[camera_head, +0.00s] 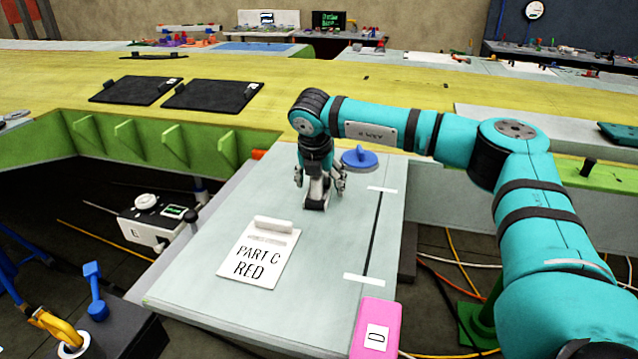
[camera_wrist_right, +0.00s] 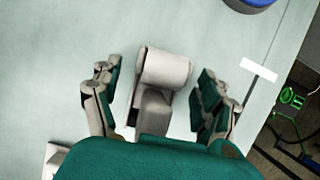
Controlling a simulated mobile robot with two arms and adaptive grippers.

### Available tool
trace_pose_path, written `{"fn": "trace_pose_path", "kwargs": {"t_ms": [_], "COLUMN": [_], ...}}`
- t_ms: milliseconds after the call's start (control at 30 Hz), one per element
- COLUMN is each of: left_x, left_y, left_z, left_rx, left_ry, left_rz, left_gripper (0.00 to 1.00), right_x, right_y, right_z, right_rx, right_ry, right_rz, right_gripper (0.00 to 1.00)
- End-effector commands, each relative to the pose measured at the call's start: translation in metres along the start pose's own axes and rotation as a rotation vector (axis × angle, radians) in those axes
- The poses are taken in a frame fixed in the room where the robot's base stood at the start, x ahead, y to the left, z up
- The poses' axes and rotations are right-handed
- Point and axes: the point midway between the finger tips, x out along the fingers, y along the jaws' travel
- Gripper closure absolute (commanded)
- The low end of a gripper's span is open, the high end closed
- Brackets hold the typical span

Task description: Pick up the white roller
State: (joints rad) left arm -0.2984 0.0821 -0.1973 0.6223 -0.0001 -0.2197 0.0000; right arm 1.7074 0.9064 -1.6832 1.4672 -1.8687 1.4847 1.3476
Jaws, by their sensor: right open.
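The white roller (camera_wrist_right: 165,67) lies between the spread fingers of my right gripper (camera_wrist_right: 156,80) in the right wrist view. It has a pale cylinder and a grey body running back under the gripper. Gaps show on both sides, so no finger appears to touch it. In the head view the roller (camera_head: 317,188) stands on the pale grey table (camera_head: 220,205), partly hidden by my right gripper (camera_head: 320,178), which points down around it, open. My left gripper is not in view.
A blue knobbed disc (camera_head: 360,160) is close behind and right of the gripper. A pink block (camera_head: 375,328) sits at the near right edge. The table's left side is clear.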

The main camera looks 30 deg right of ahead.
Motion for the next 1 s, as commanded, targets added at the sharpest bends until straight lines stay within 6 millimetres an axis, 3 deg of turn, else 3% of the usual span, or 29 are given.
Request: {"fn": "trace_pose_path", "kwargs": {"t_ms": [200, 700, 1000], "left_x": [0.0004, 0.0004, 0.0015], "left_y": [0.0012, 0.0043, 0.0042], "left_z": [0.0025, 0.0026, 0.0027], "left_rx": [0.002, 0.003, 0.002], "left_ry": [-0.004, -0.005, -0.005], "left_rz": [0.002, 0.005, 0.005], "left_gripper": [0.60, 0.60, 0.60], "right_x": [0.0007, 0.0002, -0.0015], "right_y": [0.0005, 0.0005, 0.0008], "right_z": [0.0000, 0.0002, 0.0011], "right_rx": [0.000, 0.000, 0.001], "right_ry": [-0.001, -0.001, -0.002], "right_rz": [0.001, 0.001, 0.002], "right_gripper": [0.24, 0.90, 0.91]}}
